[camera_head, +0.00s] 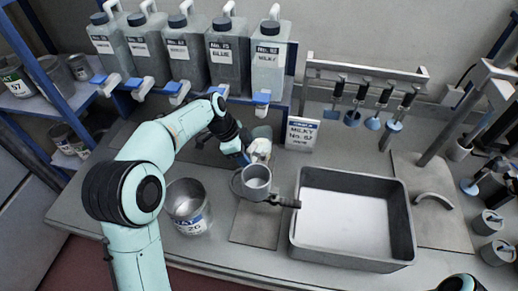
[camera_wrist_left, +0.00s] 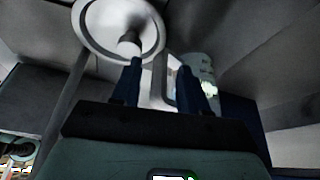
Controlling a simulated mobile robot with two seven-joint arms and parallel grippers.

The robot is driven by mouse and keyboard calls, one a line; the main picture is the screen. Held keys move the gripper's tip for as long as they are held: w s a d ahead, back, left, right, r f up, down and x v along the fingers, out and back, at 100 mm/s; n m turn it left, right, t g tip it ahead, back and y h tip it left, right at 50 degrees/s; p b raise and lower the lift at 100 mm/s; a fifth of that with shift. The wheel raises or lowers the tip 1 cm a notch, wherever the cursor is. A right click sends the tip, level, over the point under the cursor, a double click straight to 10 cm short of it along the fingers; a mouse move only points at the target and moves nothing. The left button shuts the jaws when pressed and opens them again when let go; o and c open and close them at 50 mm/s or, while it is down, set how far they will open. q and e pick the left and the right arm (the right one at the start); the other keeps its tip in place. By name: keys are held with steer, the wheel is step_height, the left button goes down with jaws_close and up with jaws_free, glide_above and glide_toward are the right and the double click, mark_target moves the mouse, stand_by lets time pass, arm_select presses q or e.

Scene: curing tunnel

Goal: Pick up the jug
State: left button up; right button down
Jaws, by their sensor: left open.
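My left gripper (camera_head: 246,158) reaches in from the left over the bench, with its jaws open. A whitish vessel (camera_head: 261,147), which looks like the jug, stands right beside the fingertips and is partly hidden by them. In the left wrist view, the open blue fingers (camera_wrist_left: 160,88) point at a pale shape, with a whitish body (camera_wrist_left: 198,68) bearing a greenish mark behind the right finger. I cannot tell whether they touch it. A grey metal cup (camera_head: 257,183) with a dark handle stands just in front of the gripper. My right gripper is out of view.
A grey tray (camera_head: 404,225) with a pale floor lies to the right. An open metal tin (camera_head: 187,205) stands to the left of the cup. Several tapped containers (camera_head: 227,62) line the back, and a label card (camera_head: 301,134) stands behind the tray.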

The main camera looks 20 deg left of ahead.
arm_select(q)
steer(key=shift+c, duration=0.3)
jaws_close()
steer(key=shift+r, duration=0.1)
steer(key=shift+r, duration=0.15)
